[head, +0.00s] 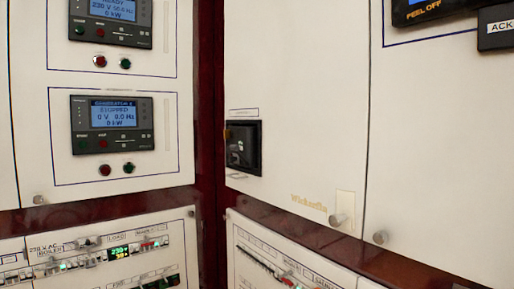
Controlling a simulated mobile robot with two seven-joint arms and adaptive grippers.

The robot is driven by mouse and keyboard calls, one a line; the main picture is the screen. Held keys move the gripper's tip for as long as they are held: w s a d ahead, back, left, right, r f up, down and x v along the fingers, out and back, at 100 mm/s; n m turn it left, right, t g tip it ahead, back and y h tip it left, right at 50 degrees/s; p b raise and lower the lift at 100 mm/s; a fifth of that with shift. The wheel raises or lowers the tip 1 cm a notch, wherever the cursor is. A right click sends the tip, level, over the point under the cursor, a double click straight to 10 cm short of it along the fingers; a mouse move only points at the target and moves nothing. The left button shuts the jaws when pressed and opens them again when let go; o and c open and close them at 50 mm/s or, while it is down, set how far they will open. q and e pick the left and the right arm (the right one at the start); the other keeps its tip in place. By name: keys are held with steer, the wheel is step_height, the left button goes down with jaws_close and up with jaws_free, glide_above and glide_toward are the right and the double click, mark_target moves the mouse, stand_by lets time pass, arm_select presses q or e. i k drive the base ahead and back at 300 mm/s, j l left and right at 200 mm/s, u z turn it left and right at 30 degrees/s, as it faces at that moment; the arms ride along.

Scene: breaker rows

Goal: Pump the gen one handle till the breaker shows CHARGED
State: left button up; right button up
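A black breaker unit (243,147) is set in the white cabinet door right of the corner, near the middle of the head view. It has a dark front with small pale marks and a small brownish part at its left edge. The label above it is too small to read. I cannot make out a separate handle, a gen one marking or a CHARGED sign. Neither of my grippers is in view.
On the left panel, a generator controller (112,124) shows STOPPED, 0 V, with red and green buttons below. Another controller (110,20) sits above. Breaker rows (95,257) fill the lower left panel. Round knobs (337,220) stick out from the right doors.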

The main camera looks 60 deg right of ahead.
mark_target(236, 148)
steer(key=z, duration=1.6)
